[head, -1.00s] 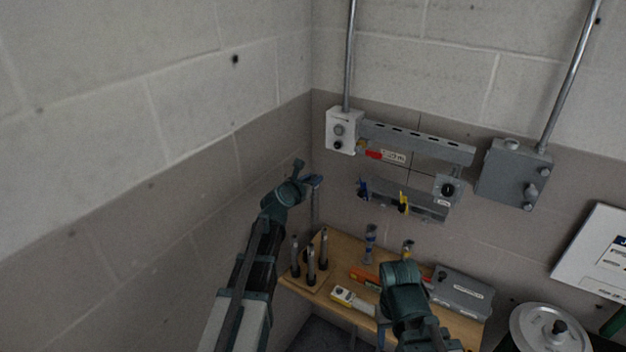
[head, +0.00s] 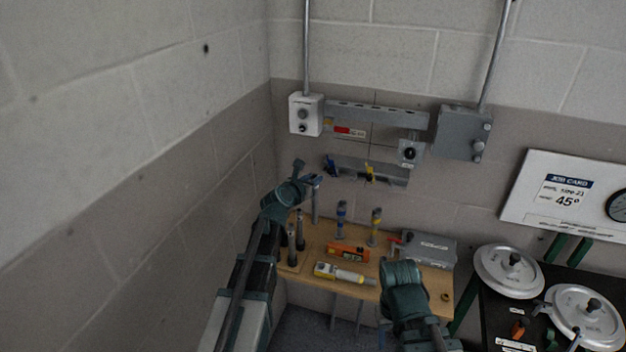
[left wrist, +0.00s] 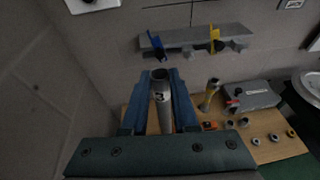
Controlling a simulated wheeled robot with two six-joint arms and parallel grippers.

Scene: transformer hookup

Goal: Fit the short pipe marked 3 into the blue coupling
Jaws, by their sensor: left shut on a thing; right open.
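My left gripper (head: 314,181) is shut on a grey upright pipe (head: 316,204), held above the table's left end. In the left wrist view, the pipe (left wrist: 162,108) stands between the two blue fingers with its open end up; its mark is too small to read. A blue part (head: 332,166), which looks like the blue coupling, is on the grey wall bracket behind, slightly right of the pipe. It also shows in the left wrist view (left wrist: 155,46), above and apart from the pipe's end. My right gripper (head: 401,266) is open over the table's front right; its fingertips are mostly hidden.
A yellow part (head: 370,171) sits right of the blue one on the bracket. The wooden table (head: 318,247) holds several upright pipes at left, two banded posts, an orange level (head: 348,254), a yellow-white tool (head: 340,273) and a grey box (head: 431,248). The left wall is close to my left arm.

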